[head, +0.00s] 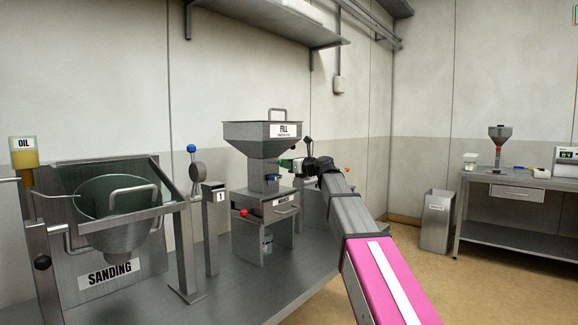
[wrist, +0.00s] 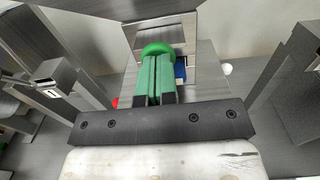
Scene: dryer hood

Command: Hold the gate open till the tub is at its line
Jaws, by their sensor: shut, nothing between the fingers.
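The steel fill hopper (head: 262,135), marked FILL, stands over a narrow chute on the bench. In the wrist view, a round green knob or ring (wrist: 158,47) sits against the front of the chute, seemingly the gate's handle. My gripper (wrist: 153,70) is shut and empty, its green finger pads at the green piece; I cannot tell whether they touch it. In the head view my gripper (head: 290,163) is at the right side of the chute.
A red knob (head: 243,212) is on the left of the lower box. A blue part (wrist: 180,68) is close right of my fingers. A post marked 1 (head: 216,200) and the SANDING hopper (head: 115,205) stand left. Open floor lies right, before a side table (head: 520,182).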

